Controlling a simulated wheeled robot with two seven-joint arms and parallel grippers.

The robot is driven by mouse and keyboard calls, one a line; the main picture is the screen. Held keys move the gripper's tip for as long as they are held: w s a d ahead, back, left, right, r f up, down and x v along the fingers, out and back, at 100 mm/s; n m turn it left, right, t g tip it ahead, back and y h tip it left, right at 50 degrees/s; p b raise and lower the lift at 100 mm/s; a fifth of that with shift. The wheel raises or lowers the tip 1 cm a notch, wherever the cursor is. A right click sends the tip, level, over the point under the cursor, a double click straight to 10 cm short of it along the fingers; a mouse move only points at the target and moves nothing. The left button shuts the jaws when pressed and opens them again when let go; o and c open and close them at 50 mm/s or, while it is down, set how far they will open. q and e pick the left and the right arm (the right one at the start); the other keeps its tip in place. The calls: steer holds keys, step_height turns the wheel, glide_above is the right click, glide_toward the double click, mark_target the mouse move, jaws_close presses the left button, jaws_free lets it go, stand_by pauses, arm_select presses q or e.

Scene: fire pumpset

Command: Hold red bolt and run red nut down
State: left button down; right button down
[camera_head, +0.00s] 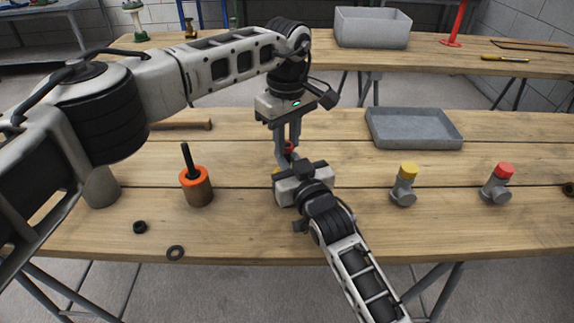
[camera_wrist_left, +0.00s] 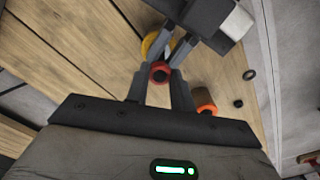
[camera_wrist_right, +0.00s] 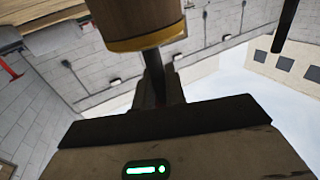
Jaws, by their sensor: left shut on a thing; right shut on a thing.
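The red nut (camera_head: 289,147) is between the fingers of my left gripper (camera_head: 287,150), which points down above the table. In the left wrist view the red nut (camera_wrist_left: 160,72) shows as a red ring with a dark middle, a finger on each side. My right gripper (camera_head: 282,180) reaches in from the front, just below the left one. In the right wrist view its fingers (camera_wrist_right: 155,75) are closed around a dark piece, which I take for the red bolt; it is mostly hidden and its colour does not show. A yellow-rimmed wooden cylinder (camera_wrist_right: 145,38) is close beyond these fingers.
A brown cylinder with orange rim (camera_head: 197,187) holds an upright dark rod at left. A black nut (camera_head: 139,227) and washer (camera_head: 175,252) lie in front. Yellow-capped (camera_head: 404,185) and red-capped (camera_head: 497,185) grey fittings and a grey tray (camera_head: 412,128) are at right.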

arm_select(q)
steer(key=m, duration=1.3)
steer(key=c, duration=1.2)
jaws_free()
steer(key=shift+r, duration=2.25)
steer(key=shift+c, duration=0.2)
